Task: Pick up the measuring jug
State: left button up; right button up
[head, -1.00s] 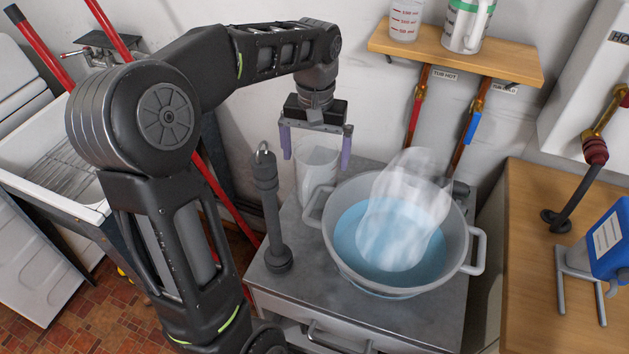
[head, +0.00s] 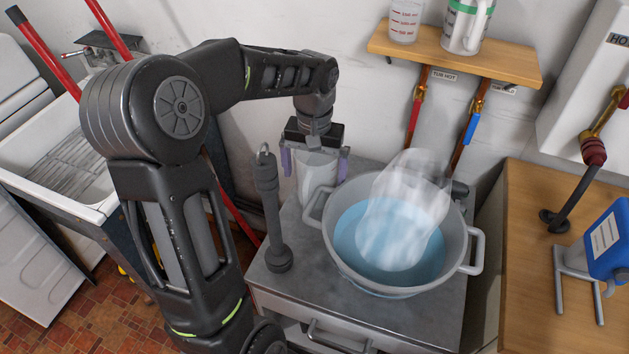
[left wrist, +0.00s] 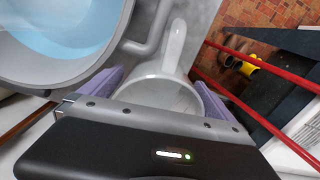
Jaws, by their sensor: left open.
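The measuring jug (head: 317,174) is a translucent grey-white vessel standing upright at the back left of the grey cabinet top, just left of the big tub. In the left wrist view the jug's round rim and pale handle (left wrist: 175,48) show, with the handle pointing away from the gripper. My left gripper (head: 315,163) is open and points down at the jug, with one purple finger on each side of its upper part. The left wrist view shows both fingers (left wrist: 160,95) beside the rim. I cannot tell whether they touch it. My right gripper is out of view.
A grey two-handled tub (head: 342,262) of steaming blue water stands right beside the jug. A dark upright tool (head: 270,215) with a ring stands at front left. A wooden shelf (head: 450,58) above holds a red-marked container (head: 405,22) and a green-banded white jug (head: 465,28).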

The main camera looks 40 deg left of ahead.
pick_arm(q)
jog(key=shift+c, duration=0.2)
jog(key=c, duration=1.3)
